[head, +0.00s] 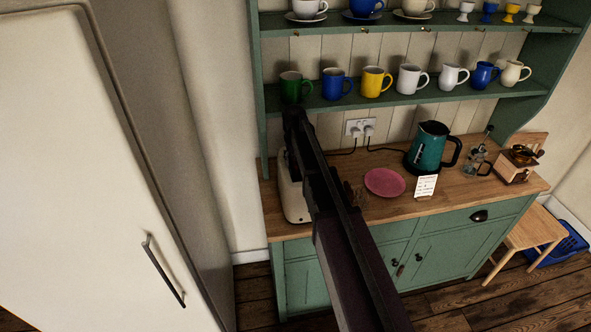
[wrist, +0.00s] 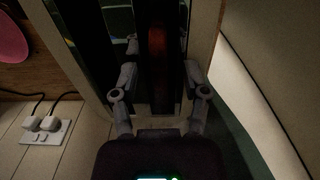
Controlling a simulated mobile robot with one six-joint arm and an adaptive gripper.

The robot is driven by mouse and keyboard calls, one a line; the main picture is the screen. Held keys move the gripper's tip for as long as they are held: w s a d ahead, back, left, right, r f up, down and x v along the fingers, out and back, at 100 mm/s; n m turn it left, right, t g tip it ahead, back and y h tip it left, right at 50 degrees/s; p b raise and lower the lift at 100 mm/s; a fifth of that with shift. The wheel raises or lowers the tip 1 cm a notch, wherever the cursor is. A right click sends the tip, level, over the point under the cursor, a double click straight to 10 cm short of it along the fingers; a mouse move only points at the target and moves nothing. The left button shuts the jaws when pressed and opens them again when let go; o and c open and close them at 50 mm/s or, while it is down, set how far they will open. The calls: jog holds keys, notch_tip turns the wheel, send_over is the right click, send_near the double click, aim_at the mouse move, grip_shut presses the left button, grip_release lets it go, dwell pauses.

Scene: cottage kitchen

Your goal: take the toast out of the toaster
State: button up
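The cream toaster (head: 292,195) stands at the left end of the wooden counter, partly hidden behind my arm in the head view. In the wrist view its top (wrist: 205,30) fills the middle, with dark slots. A dim reddish-brown shape, seemingly the toast (wrist: 160,42), shows in the right slot; its edges are too dark to make out. My gripper (wrist: 161,73) is open over the toaster, one finger on each side of that slot's line. I see nothing held. Whether the fingers touch the toaster or toast cannot be told.
A pink plate (head: 385,182) lies on the counter right of the toaster. A teal kettle (head: 427,147), a small card (head: 425,186) and a coffee grinder (head: 519,163) stand further right. Mugs line the shelf (head: 440,94) above. A tall white fridge (head: 80,180) is at left.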

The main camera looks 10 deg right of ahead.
jog(key=c, duration=0.7)
jog(key=shift+r, duration=0.2)
notch_tip(320, 180, up, 10)
jog(key=p, duration=1)
jog(key=shift+f, duration=0.2)
